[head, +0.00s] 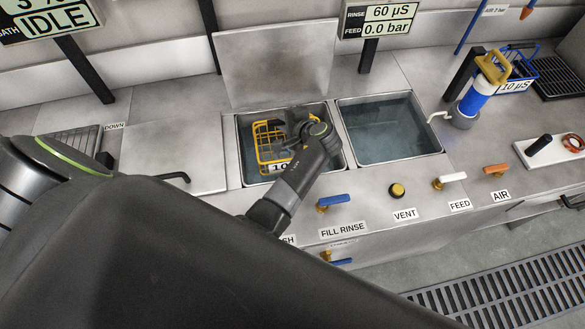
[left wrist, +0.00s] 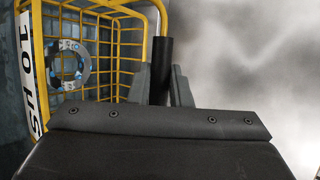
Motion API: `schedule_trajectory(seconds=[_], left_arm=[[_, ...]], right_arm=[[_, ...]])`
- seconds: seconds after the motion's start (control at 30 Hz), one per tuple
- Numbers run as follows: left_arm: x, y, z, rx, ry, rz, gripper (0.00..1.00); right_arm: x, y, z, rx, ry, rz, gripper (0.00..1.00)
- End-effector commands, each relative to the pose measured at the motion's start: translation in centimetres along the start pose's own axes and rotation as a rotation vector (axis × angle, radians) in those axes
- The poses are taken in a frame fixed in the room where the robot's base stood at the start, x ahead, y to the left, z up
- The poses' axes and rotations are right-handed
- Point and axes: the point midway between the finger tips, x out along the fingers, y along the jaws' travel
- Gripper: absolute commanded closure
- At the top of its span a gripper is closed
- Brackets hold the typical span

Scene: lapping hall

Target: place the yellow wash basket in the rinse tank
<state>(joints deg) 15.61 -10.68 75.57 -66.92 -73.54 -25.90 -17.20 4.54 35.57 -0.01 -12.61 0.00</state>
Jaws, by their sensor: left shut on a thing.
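The yellow wash basket (head: 263,135) is a wire basket with a "10 µS" tag, in the opening of the left open tank (head: 240,150). My left gripper (head: 292,126) is at its right side, shut on its dark upright handle post. In the left wrist view the basket (left wrist: 100,12) holds a metal ring part (left wrist: 68,64), and the post (left wrist: 161,68) stands between the fingers (left wrist: 161,88). The right open tank (head: 392,132) holds clear bluish water, with no basket in it; a RINSE sign (head: 380,20) hangs behind. My right gripper is out of view.
A raised lid (head: 275,65) stands behind the left tank. A spout (head: 440,116) and blue-white canister (head: 478,100) are right of the right tank. A blue wire basket (head: 520,60) stands farther right. Valve handles (head: 336,200) line the front.

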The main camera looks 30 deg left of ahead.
Motion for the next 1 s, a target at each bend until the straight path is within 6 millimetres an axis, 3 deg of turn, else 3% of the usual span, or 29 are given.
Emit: schedule_trajectory(seconds=[0.33, 0.7, 1.0], left_arm=[[1.1, 1.8, -0.6, -0.002, 0.002, -0.003, 1.0], [3.5, 5.6, -1.6, -0.002, 0.002, -0.003, 1.0], [4.0, 6.5, -1.8, -0.002, 0.002, -0.004, 1.0]], right_arm=[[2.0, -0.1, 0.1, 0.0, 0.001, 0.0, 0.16], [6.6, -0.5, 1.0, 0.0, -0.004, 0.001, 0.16], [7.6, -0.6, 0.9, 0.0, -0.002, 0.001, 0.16]])
